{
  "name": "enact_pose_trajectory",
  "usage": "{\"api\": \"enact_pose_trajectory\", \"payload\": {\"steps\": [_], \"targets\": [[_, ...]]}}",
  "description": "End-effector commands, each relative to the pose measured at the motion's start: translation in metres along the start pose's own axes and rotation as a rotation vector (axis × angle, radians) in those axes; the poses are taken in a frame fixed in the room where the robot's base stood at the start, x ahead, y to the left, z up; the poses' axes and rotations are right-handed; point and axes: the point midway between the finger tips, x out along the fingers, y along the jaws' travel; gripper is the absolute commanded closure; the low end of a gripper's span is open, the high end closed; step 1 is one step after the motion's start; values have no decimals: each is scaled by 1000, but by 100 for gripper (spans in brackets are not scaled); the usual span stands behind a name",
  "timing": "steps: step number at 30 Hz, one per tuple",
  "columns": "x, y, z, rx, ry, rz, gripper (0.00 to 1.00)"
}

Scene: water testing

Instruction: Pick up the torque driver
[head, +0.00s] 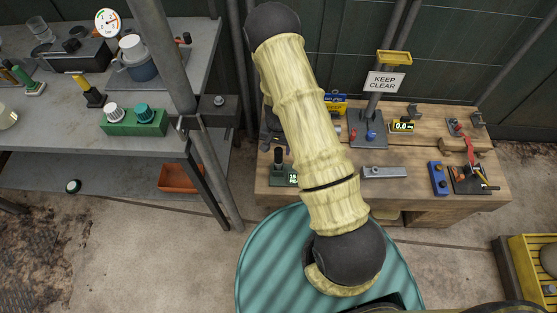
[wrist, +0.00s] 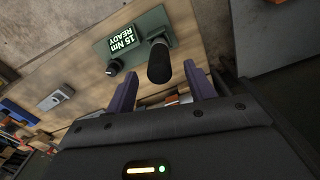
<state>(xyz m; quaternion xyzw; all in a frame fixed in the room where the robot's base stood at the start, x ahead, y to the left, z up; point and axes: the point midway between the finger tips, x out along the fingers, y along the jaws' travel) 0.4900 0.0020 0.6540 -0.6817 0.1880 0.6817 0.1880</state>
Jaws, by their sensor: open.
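The torque driver (wrist: 159,63) shows in the wrist view as a black rounded handle pointing towards the camera. It stands at a green base (wrist: 121,47) whose display reads "15 Nm READY". In the head view the driver (head: 278,157) stands upright on that base at the left front of the wooden bench. My gripper (wrist: 160,72) is open, its two purple fingers on either side of the handle in the wrist view. I cannot tell whether they touch it or how deep they reach. In the head view my arm hides most of the gripper.
A grey shelf post (head: 217,170) stands left of the bench.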

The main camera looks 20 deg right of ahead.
Motion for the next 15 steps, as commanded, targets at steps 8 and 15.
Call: {"api": "enact_pose_trajectory", "payload": {"steps": [8, 15], "targets": [[29, 2, -1, 1, -3, 1, 46], [52, 1, -2, 0, 0, 0, 46]]}}
